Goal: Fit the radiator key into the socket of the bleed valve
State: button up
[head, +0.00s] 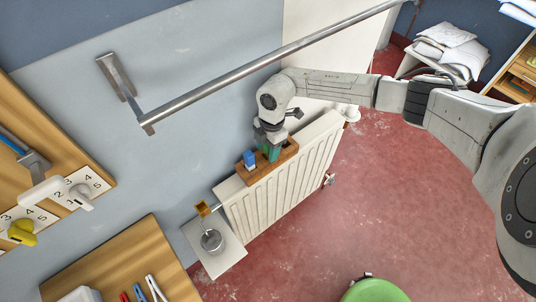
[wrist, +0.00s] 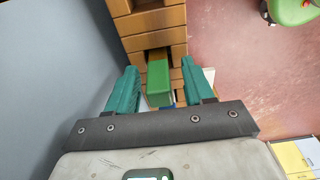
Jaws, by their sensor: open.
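My gripper (head: 268,150) is over the wooden rack (head: 256,172) on top of the white radiator (head: 262,204). In the wrist view its two teal fingers (wrist: 160,88) are open, one on each side of a green block-like handle (wrist: 158,80) set in the rack, with gaps showing. This handle may be the radiator key; its lower end is hidden. A blue handle (head: 249,158) stands in the rack left of my gripper. A brass fitting (head: 202,208) at the radiator's left end looks like the bleed valve; its socket is too small to make out.
A white ledge (head: 225,258) with a round metal part (head: 212,240) is below the brass fitting. A metal rail (head: 260,62) crosses above the radiator. Wooden boards with handles and dials are at left. A green stool (head: 375,290) stands on the open red floor.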

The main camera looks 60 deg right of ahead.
jog(key=shift+c, duration=0.4)
grip_shut()
jog(key=shift+r, duration=0.1)
